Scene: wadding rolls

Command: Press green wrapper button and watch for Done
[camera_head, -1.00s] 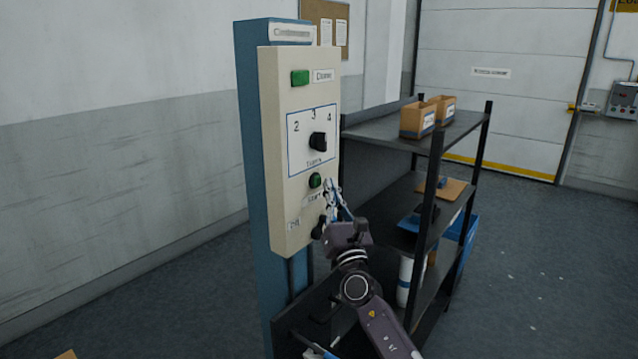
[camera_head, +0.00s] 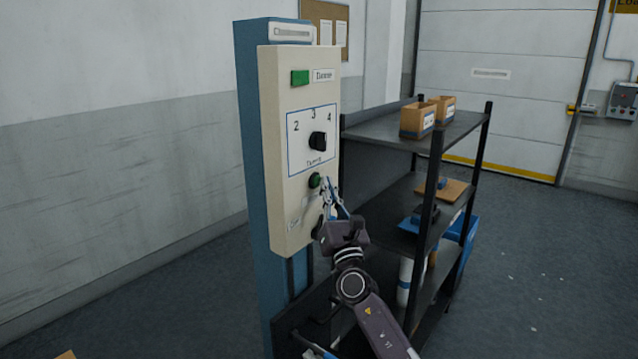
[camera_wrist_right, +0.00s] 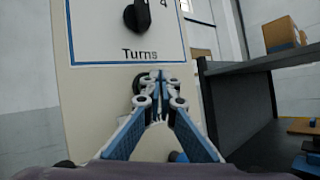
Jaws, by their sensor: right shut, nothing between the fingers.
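The cream control panel (camera_head: 270,150) stands on a blue post. In the right wrist view the shut fingertips (camera_wrist_right: 159,75) point at the panel below "Turns" and partly cover a dark round part (camera_wrist_right: 139,84). My left gripper is not in view.
A dark shelf rack (camera_head: 437,150) with cardboard boxes (camera_head: 418,120) on top stands close right of my right arm. A dark knob (camera_head: 318,226) sits low on the panel, partly behind the gripper. Open floor lies right of the rack.

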